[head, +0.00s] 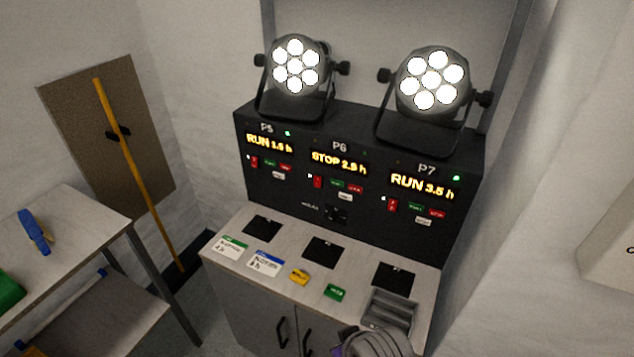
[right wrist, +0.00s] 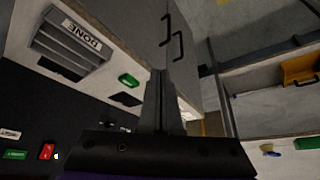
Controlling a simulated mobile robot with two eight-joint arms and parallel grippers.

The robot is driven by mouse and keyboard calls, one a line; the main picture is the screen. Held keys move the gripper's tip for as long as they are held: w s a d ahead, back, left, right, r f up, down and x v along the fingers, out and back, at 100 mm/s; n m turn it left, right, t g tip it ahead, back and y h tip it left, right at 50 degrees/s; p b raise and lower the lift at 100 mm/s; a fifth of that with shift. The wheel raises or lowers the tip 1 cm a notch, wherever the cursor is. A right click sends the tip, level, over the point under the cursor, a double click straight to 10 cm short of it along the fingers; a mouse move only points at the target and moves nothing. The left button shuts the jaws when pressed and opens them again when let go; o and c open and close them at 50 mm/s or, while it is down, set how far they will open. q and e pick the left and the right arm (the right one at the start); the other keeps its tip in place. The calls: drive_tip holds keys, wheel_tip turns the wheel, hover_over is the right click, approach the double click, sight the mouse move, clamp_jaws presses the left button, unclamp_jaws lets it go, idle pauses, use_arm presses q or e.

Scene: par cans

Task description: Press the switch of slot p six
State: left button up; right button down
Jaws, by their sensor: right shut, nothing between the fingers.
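The slot P6 section is in the middle of the black panel (head: 277,182) in the head view. Its amber display (head: 339,162) reads STOP with an hour figure. Below it are a small red switch (head: 317,182), a green button (head: 337,184), a red button (head: 355,188) and a white button (head: 345,197). My right gripper (right wrist: 158,75) is shut and empty in the right wrist view, over the cabinet front. In the head view my right arm shows at the bottom edge, well below the panel; its fingertips cannot be made out. My left gripper is not in view.
Lit lamps stand above P5 (head: 295,65) and P7 (head: 432,80); their displays read RUN. The counter holds black pads, cards, a yellow piece (head: 299,277), a green piece (head: 335,292) and a grey tray (head: 388,312), labelled DONE in the right wrist view. A side table (head: 60,225) is left.

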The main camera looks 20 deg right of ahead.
drive_tip(key=shift+w, duration=0.1)
drive_tip(key=w+d+r+n+t+b, duration=0.2)
drive_tip(key=w+n, duration=0.3)
drive_tip(key=w, duration=0.4)
drive_tip(key=w+d+r+n+t+b, duration=0.2)
drive_tip(key=w+n+t, duration=0.3)
drive_tip(key=w, duration=0.4)
drive_tip(key=w+d+r+n+t+h+b, duration=0.1)
drive_tip(key=w+d+r+n+t+b, duration=0.1)
drive_tip(key=w+n, duration=0.4)
drive_tip(key=shift+w+d+r+t, duration=0.5)
drive_tip(key=shift+w+r+t, duration=0.2)
drive_tip(key=shift+w+t, duration=0.65)
drive_tip(key=shift+w, duration=0.1)
approach(317, 182)
drive_tip(key=w+a+f, duration=0.2)
drive_tip(key=w+a, duration=0.2)
drive_tip(key=shift+w+d+f, duration=0.1)
drive_tip(key=shift+w+d, duration=0.55)
drive_tip(key=shift+w, duration=0.2)
drive_tip(key=shift+w+d+f, duration=0.1)
drive_tip(key=shift+w+d, duration=0.6)
drive_tip(key=shift+w, duration=0.15)
